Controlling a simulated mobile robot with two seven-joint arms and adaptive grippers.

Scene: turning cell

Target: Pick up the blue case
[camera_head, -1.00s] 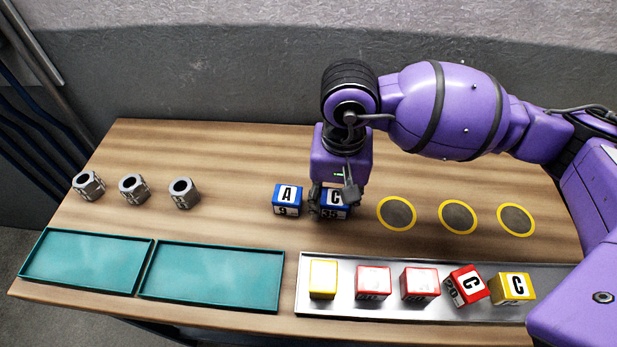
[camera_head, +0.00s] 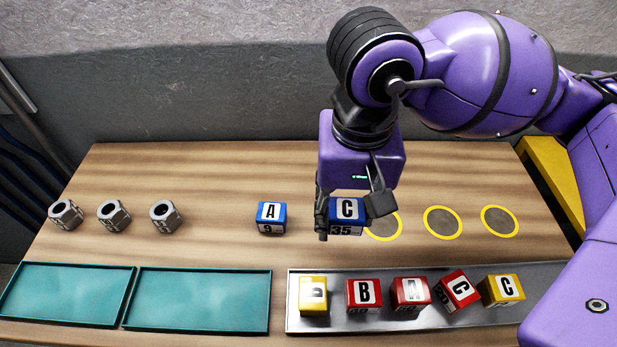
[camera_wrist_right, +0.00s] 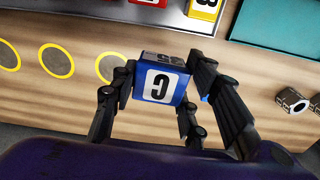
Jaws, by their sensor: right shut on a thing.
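One blue case (camera_head: 347,214), marked C and 35, is held between the fingers of my right gripper (camera_head: 352,212). It looks raised above the table. In the right wrist view, the same blue case (camera_wrist_right: 160,84) shows its C face between the dark fingers of the right gripper (camera_wrist_right: 163,95). A second blue case (camera_head: 271,217), marked A and 9, stands on the table to the left, apart from the gripper. My left gripper is in neither view.
A metal tray (camera_head: 300,324) at the front holds several red and yellow cases. Two teal trays (camera_head: 66,290) (camera_head: 203,298) lie front left, empty. Several grey nuts (camera_head: 114,214) stand behind them. Yellow-ringed discs (camera_head: 442,222) lie right of the held case.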

